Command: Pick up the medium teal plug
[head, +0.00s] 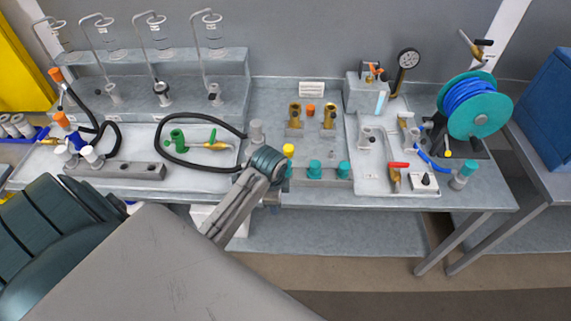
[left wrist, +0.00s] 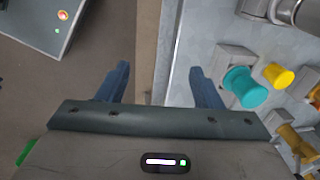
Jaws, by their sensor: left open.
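Two teal plugs stand on the grey rail at the table's front edge in the head view: one in the middle (head: 315,169) and one at right (head: 344,169). A sliver of a further teal plug shows at the rail's left end, mostly hidden by my left arm. A teal plug (left wrist: 243,89) shows in the left wrist view, just right of my left gripper (left wrist: 160,84). I cannot tell which is medium. The gripper's two blue fingers are wide apart and empty, straddling the table edge. Its fingers are hidden in the head view. My right gripper is out of view.
A yellow plug (head: 288,150) stands behind the rail's left end; it also shows in the left wrist view (left wrist: 278,76). A grey cylinder (head: 256,131) stands to its left. Brass fittings (head: 329,117) stand behind. A white tray with a red-handled valve (head: 394,178) lies right.

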